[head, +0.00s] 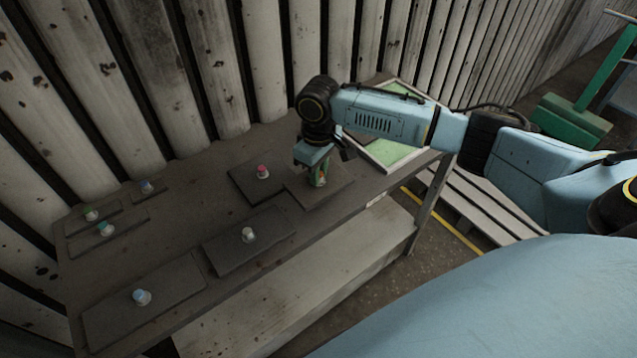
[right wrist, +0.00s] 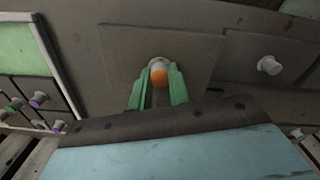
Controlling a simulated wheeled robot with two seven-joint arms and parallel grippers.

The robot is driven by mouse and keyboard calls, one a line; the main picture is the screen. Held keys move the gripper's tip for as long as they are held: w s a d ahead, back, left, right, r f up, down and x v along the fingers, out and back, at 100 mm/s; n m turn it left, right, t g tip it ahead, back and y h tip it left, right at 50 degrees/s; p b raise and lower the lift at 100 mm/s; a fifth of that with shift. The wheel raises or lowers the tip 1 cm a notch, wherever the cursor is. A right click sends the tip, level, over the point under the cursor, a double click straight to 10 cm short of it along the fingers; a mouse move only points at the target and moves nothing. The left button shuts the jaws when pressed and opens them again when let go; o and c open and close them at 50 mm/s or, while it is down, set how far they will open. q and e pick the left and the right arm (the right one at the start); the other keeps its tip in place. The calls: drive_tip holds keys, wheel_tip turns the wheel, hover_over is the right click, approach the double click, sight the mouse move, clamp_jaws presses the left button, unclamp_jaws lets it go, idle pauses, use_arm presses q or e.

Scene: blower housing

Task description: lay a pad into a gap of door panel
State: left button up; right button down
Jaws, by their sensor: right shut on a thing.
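My right gripper (head: 318,177) is shut on the orange knob (right wrist: 159,75) of a dark grey pad (head: 338,189). In the right wrist view its green fingers (right wrist: 158,88) stand on either side of the knob, and the flat pad (right wrist: 190,48) spreads beyond them. The pad is at or just above the table top; I cannot tell whether it touches. The door panel (head: 414,161), pale-framed with a green face, lies behind and right of the gripper, partly hidden by my arm. The right wrist view shows its frame (right wrist: 50,68) at the left, with several knobbed pads inside. My left gripper is out of view.
On the dark table, close to the held pad, lies a pad with a red knob (head: 262,172). Pads with white (head: 248,234) and blue (head: 140,297) knobs lie nearer the front, smaller ones at far left (head: 106,229). A ribbed wall (head: 265,70) stands behind.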

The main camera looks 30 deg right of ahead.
wheel_tip(320, 180, up, 4)
drive_tip(key=shift+r, duration=0.1)
drive_tip(key=shift+r+p, duration=0.4)
wheel_tip(320, 180, up, 4)
drive_tip(key=p, duration=0.6)
drive_tip(key=shift+r, duration=0.25)
drive_tip(key=shift+f, duration=0.1)
